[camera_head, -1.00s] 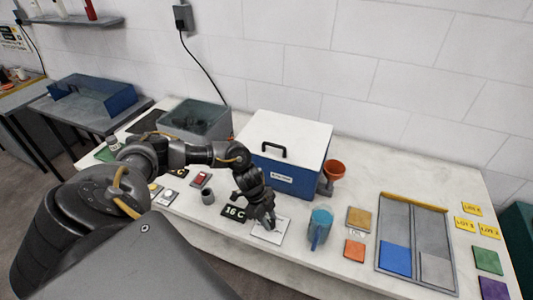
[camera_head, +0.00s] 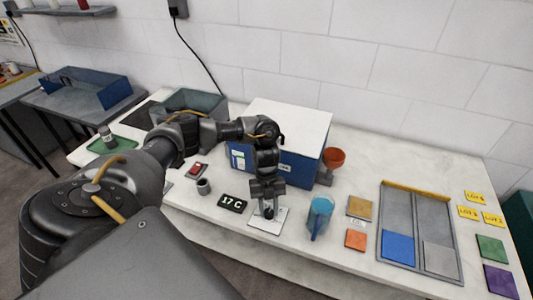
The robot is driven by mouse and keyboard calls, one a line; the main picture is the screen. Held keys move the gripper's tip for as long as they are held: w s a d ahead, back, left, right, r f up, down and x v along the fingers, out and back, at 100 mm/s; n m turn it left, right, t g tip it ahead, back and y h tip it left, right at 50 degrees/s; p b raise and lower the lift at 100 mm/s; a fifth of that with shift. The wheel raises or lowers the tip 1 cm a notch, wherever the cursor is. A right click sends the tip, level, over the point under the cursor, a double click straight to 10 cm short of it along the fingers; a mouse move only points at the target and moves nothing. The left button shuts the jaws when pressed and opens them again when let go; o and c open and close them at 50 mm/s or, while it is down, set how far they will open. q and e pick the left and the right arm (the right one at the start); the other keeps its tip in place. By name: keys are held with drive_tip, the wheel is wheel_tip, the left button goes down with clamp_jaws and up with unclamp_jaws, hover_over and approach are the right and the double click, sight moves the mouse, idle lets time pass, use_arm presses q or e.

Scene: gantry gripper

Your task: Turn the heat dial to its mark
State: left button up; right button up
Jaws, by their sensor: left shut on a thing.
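My left gripper (camera_head: 268,207) points down over the white dial plate (camera_head: 258,226) on the table and is shut on the dark heat dial (camera_head: 269,213). The fingers hide most of the dial, and I cannot make out its mark. A black display (camera_head: 233,203) just left of the plate reads 17 C. My right gripper is not in view.
A blue box with a white lid (camera_head: 290,124) stands close behind the gripper. A blue jug (camera_head: 320,216) stands just right of the plate. A small grey cup (camera_head: 203,186) and a red switch (camera_head: 196,169) are to the left. A divided tray (camera_head: 420,220) lies further right.

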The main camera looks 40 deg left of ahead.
use_arm(q)
drive_tip(key=m, duration=0.2)
drive_tip(key=m+g+y, duration=0.1)
drive_tip(key=shift+s+d+m, duration=0.1)
drive_tip(key=shift+d+m, duration=0.1)
drive_tip(key=shift+m, duration=0.2)
drive_tip(key=m+y, duration=0.1)
drive_tip(key=m, duration=0.1)
drive_tip(key=m+y, duration=0.1)
drive_tip(key=m, duration=0.1)
drive_tip(key=shift+m+g+p, duration=0.3)
drive_tip(key=m+y, duration=0.1)
drive_tip(key=m, duration=0.3)
drive_tip(key=shift+d+y, duration=0.1)
drive_tip(key=shift+y, duration=0.3)
drive_tip(key=m+y, duration=0.1)
drive_tip(key=m, duration=0.3)
drive_tip(key=shift+m+t, duration=0.3)
drive_tip(key=shift+t, duration=0.1)
drive_tip(key=shift+d+y+b, duration=0.1)
drive_tip(key=shift+y+b, duration=0.2)
drive_tip(key=o, duration=1)
drive_tip(key=shift+c, duration=0.2)
